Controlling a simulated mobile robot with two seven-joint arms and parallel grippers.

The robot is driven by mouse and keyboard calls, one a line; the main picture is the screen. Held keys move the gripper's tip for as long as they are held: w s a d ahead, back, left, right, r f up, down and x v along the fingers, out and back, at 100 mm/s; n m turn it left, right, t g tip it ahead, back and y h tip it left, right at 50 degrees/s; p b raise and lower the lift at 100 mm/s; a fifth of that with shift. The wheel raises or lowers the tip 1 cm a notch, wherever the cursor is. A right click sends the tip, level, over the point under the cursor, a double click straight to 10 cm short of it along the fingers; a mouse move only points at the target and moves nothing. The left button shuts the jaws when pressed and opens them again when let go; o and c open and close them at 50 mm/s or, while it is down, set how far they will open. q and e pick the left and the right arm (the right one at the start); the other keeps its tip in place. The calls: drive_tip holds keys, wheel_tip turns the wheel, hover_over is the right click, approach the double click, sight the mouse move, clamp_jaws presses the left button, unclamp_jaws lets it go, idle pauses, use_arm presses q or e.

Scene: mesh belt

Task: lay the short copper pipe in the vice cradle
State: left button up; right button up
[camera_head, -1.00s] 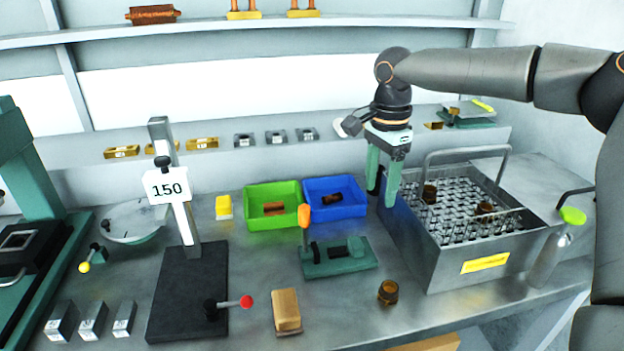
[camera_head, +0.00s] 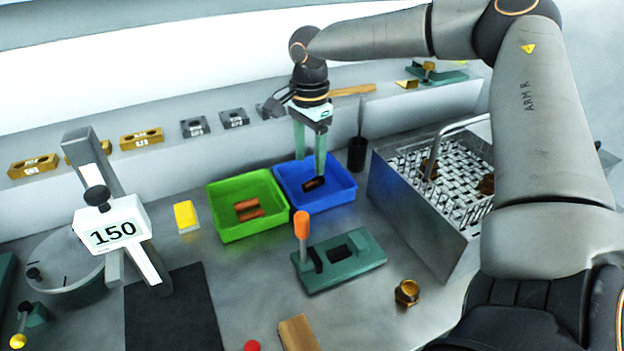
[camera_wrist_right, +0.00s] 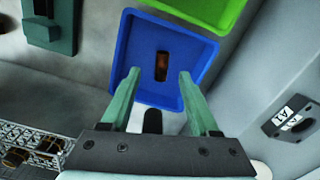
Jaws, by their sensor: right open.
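A short dark copper-brown pipe (camera_head: 313,184) lies on the floor of the blue bin (camera_head: 345,196). My right gripper (camera_head: 310,168) is open and points down over this bin, with its fingertips just behind and above the pipe. In the right wrist view the pipe (camera_wrist_right: 161,66) appears between the two open fingers (camera_wrist_right: 159,76), with nothing held. Brighter copper pieces (camera_head: 248,209) lie in the green bin (camera_head: 222,232) beside it. The green vice (camera_head: 340,262) with an orange-topped handle stands in front of the bins, its dark cradle empty. My left gripper is out of view.
A metal basket with mesh (camera_head: 425,215) stands right of the bins, and a dark cup holding a thin tool (camera_head: 357,153) stands behind it. A brass fitting (camera_head: 407,292), wooden block (camera_head: 298,334) and gauge stand marked 150 (camera_head: 113,233) are on the bench.

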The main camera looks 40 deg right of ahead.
sight(307, 183)
drive_tip(key=shift+w+a+f, duration=0.1)
drive_tip(key=shift+a+f, duration=0.05)
drive_tip(key=shift+f, duration=1.45)
drive_tip(key=shift+w+a+f, duration=0.1)
drive_tip(key=shift+f, duration=1.45)
drive_tip(key=shift+c, duration=0.3)
clamp_jaws()
